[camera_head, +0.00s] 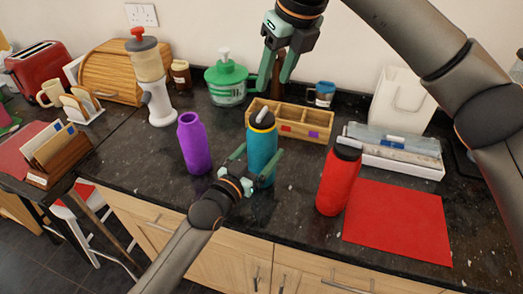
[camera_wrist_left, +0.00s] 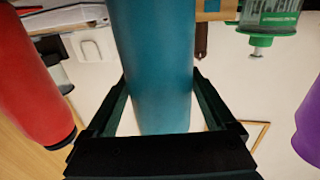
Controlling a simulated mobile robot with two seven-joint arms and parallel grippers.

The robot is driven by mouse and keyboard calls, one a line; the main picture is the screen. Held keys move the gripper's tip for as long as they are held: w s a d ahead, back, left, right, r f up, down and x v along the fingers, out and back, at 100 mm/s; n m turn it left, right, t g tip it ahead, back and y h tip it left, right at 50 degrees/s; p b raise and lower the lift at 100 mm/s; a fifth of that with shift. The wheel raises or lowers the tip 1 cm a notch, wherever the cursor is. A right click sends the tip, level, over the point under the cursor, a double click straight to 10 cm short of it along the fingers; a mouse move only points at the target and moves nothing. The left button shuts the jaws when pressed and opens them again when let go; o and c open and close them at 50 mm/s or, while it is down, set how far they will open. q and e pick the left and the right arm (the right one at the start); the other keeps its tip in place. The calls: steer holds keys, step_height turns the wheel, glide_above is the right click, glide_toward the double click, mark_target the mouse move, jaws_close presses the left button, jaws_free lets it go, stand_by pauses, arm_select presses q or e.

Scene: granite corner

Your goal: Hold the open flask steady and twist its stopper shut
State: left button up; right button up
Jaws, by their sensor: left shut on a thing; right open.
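The teal flask (camera_head: 262,143) stands upright on the dark counter, with a yellow ring and a dark top (camera_head: 262,118) at its mouth. I cannot tell how far any stopper sits in it. My left gripper (camera_head: 258,157) is shut around the flask's body from the front. The left wrist view shows the flask (camera_wrist_left: 155,60) between the fingers of this gripper (camera_wrist_left: 160,95). My right gripper (camera_head: 278,68) is open and empty. It points down, above and slightly behind the flask's top in the picture, apart from it.
A purple flask (camera_head: 194,145) stands to the left and a red flask (camera_head: 338,182) to the right, near a red mat (camera_head: 400,220). A wooden box (camera_head: 315,128) and a green-lidded pump container (camera_head: 226,85) are behind. Bare counter lies between the flasks.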

mark_target(262, 112)
arm_select(q)
steer(key=c, duration=0.9)
steer(key=shift+o, duration=0.2)
arm_select(e)
steer(key=shift+c, duration=0.7)
steer(key=s+a+r+m+t+h, duration=0.15)
steer(key=a+m+h, duration=0.3)
steer(key=m, duration=0.65)
steer(key=shift+g+y, duration=0.25)
steer(key=x, duration=1.1)
